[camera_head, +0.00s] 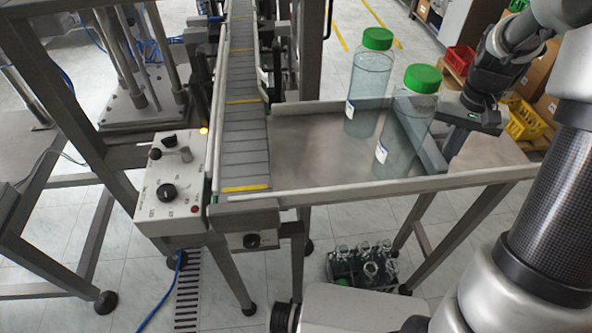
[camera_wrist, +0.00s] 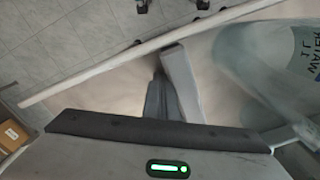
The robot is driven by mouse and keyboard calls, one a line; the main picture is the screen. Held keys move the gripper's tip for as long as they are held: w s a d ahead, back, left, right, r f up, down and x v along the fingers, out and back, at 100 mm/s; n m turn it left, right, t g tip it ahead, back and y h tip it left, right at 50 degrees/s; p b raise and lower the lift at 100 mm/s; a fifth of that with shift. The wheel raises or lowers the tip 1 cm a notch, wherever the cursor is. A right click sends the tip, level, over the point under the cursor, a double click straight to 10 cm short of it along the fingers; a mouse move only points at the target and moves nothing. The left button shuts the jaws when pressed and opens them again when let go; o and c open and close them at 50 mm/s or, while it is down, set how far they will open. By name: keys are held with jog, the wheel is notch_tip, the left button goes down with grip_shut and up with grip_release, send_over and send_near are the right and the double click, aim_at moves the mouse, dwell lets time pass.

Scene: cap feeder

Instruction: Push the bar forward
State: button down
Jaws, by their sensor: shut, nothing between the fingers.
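The bar (camera_head: 428,150) is a grey strip lying across the metal table (camera_head: 310,165), just right of two clear bottles with green caps. It also shows in the wrist view as a light grey block (camera_wrist: 181,82). My gripper (camera_head: 440,108) is on the right side of the bar, low over the table. In the wrist view its dark fingers (camera_wrist: 157,88) are together, empty, right beside the bar. I cannot tell whether they touch it. The nearer bottle (camera_head: 404,125) stands close to the bar's left side; the farther bottle (camera_head: 369,90) stands behind it.
A slatted conveyor (camera_head: 243,110) runs along the table's left side, with a control box (camera_head: 175,180) beside it. A pale rail (camera_head: 350,190) edges the table's near side. Small bottles in a crate (camera_head: 362,265) stand on the floor below. The table right of the bar is bare.

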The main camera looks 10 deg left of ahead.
jog(key=s+a, duration=0.3)
jog(key=a, duration=0.8)
jog(key=s+a, duration=0.4)
jog(key=a, duration=0.7)
jog(key=s+a, duration=0.4)
jog(key=a, duration=0.8)
jog(key=shift+s, duration=0.1)
notch_tip(320, 180, up, 10)
jog(key=d+p, duration=0.2)
jog(key=p, duration=0.5)
jog(key=shift+w+p, duration=0.3)
jog(key=shift+w, duration=0.15)
